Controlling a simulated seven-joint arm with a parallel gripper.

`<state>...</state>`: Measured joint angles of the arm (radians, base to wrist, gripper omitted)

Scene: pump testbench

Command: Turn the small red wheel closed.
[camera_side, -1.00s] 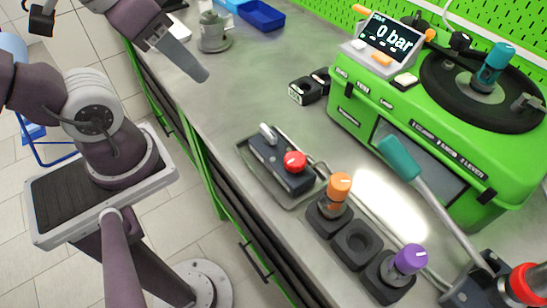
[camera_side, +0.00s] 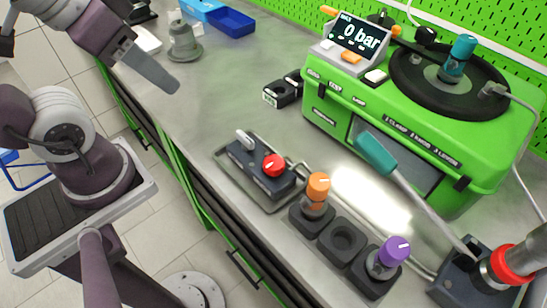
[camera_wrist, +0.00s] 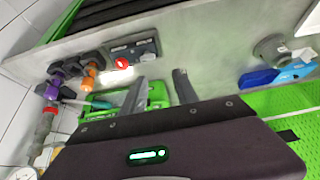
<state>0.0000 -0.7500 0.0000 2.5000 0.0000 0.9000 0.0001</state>
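The small red wheel (camera_side: 274,165) sits on top of a dark valve box (camera_side: 262,178) with a metal lever beside it. The box rests in a shallow grey tray (camera_side: 228,170) on the bench. A white mark shows on the wheel's face. The wheel also shows in the wrist view (camera_wrist: 121,63), to the left of my fingers. My gripper (camera_wrist: 160,75) is open and empty, its two fingers apart. In the side view my gripper (camera_side: 152,70) hangs over the bench's left part, well away from the wheel and touching nothing.
Orange (camera_side: 317,190) and purple (camera_side: 390,255) plugs stand in a dark socket row beside the tray. Behind is the green test unit (camera_side: 400,150) with a display reading 0 bar. A teal-handled lever (camera_side: 377,154) slants nearby. Blue bins (camera_side: 232,22) stand farther back. Bench between gripper and tray is clear.

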